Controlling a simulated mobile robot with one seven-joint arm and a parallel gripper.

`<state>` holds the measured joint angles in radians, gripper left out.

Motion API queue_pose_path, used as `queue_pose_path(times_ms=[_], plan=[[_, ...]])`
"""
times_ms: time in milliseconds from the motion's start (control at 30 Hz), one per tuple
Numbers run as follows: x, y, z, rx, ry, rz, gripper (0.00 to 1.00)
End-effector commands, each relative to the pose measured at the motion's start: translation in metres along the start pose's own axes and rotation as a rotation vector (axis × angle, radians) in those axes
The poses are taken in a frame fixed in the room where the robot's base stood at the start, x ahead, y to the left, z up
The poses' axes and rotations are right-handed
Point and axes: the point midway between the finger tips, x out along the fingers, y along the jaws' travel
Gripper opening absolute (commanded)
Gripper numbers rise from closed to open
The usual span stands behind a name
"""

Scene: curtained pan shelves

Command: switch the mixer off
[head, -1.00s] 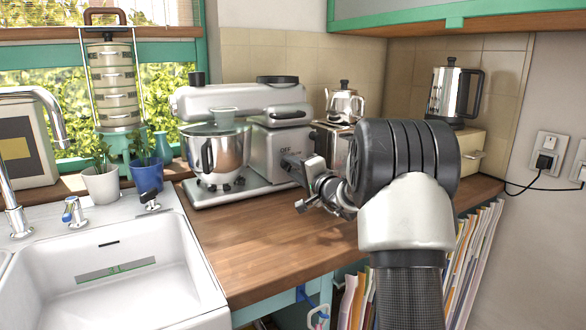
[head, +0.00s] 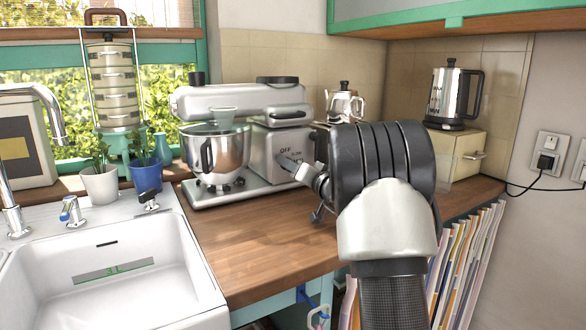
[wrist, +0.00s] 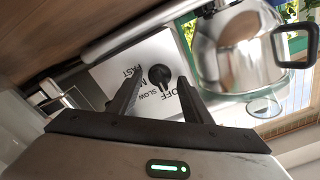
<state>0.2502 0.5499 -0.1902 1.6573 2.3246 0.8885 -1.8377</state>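The silver mixer (head: 240,98) stands on the counter, with a steel bowl (head: 217,155) under its head. In the wrist view, its light control panel (wrist: 120,72) carries the words FAST, SLOW and OFF around a black knob (wrist: 159,75). The knob's narrow end points towards the SLOW and OFF side; its exact setting is unclear. My gripper (wrist: 158,80) is open, with one dark finger on each side of the knob. I cannot tell whether either finger touches it. In the head view, my wrist hides part of the gripper, which is close to the panel.
A white sink (head: 110,265) and potted plants are on the left. A kettle (head: 345,104) is behind my arm. The front of the wooden counter (head: 255,245) is clear.

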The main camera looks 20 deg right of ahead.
Motion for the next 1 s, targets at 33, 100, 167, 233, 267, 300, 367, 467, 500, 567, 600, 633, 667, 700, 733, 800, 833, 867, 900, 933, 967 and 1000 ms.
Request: queue_pose_path(times_ms=[33,100,167,233,267,300,367,467,500,567,600,633,667,700,733,800,833,867,900,933,967,1000], plan=[[0.000,0.000,0.001,0.001,-0.001,0.000,0.45],[0.000,0.000,0.001,0.001,-0.001,0.001,0.45],[-0.001,0.001,0.001,0.001,-0.002,0.001,0.45],[-0.002,0.001,0.001,0.002,-0.002,0.001,0.45],[-0.003,0.001,0.001,0.002,-0.002,0.001,0.45],[-0.004,0.001,0.001,0.002,-0.002,0.001,0.45],[-0.006,0.001,0.001,0.002,-0.002,0.002,0.45],[-0.011,0.001,0.002,0.003,-0.003,0.003,0.45],[-0.012,0.001,0.001,0.003,-0.002,0.002,0.45],[-0.015,0.001,0.001,0.002,-0.002,0.002,0.45],[-0.016,0.001,0.001,0.003,-0.002,0.002,0.45],[-0.018,0.001,0.001,0.003,-0.002,0.002,0.45],[-0.018,0.001,0.001,0.003,-0.002,0.002,0.45],[-0.019,0.001,0.001,0.003,-0.002,0.001,0.45],[-0.020,0.001,0.001,0.003,-0.002,0.001,0.45],[-0.020,0.001,0.001,0.003,-0.002,0.001,0.45],[-0.020,0.001,0.001,0.002,-0.002,0.001,0.45],[-0.020,0.001,0.001,0.002,-0.002,0.001,0.45],[-0.020,0.001,0.002,0.003,-0.002,0.001,0.45],[-0.020,0.001,0.002,0.003,-0.002,0.001,0.45],[-0.020,0.001,0.002,0.003,-0.002,0.001,0.45],[-0.020,0.001,0.002,0.003,-0.002,0.001,0.45]])
